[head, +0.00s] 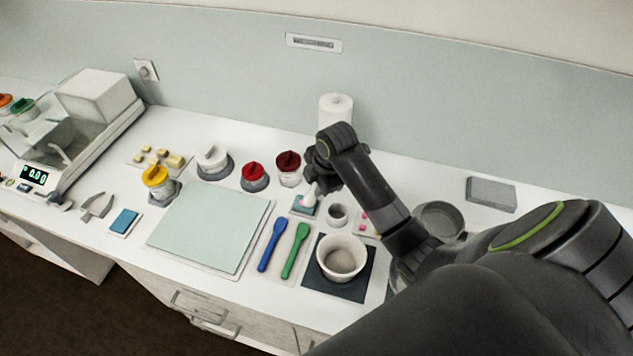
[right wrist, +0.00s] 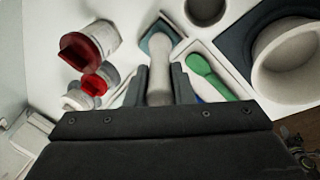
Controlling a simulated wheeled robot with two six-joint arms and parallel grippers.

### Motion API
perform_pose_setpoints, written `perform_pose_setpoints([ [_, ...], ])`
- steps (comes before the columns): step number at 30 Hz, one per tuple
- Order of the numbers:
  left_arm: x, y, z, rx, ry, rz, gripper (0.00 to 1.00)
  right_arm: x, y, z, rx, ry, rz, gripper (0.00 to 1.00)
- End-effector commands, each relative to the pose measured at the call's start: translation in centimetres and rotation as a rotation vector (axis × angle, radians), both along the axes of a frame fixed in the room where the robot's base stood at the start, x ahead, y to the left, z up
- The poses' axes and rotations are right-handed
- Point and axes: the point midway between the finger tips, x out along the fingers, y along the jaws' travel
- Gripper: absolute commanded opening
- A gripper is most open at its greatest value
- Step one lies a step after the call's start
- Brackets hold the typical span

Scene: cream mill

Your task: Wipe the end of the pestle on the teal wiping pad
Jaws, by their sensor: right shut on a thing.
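The white pestle (head: 310,198) is held in my right gripper (head: 323,184), with its rounded end pointing down at the teal wiping pad (head: 297,209). In the right wrist view the pestle (right wrist: 160,72) stands between the two dark fingers of my right gripper (right wrist: 160,82). Its far end overlaps the teal pad (right wrist: 150,42); I cannot tell whether they touch. The pad lies on a white tray, partly covered by the pestle. The white mortar (head: 342,257) stands on a dark mat to the right and nearer. My left gripper is not in view.
Red-lidded jars (head: 288,168) stand just behind the pad. A small grey cup (head: 337,214) is close on its right. Blue (head: 272,244) and green (head: 296,250) spatulas lie in front. A large pale board (head: 210,226) lies left. A paper roll (head: 336,110) stands at the back.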

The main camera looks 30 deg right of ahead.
Motion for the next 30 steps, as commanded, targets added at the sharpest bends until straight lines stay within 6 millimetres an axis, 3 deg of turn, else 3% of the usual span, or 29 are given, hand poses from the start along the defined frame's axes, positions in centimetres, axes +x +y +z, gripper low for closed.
perform_pose_setpoints([
  [12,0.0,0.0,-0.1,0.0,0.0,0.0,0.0,1.5,1.4,0.2,0.001,-0.003,0.001,0.0],
  [30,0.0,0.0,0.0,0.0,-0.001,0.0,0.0,-0.2,-0.2,0.0,0.001,-0.003,0.0,0.0],
])
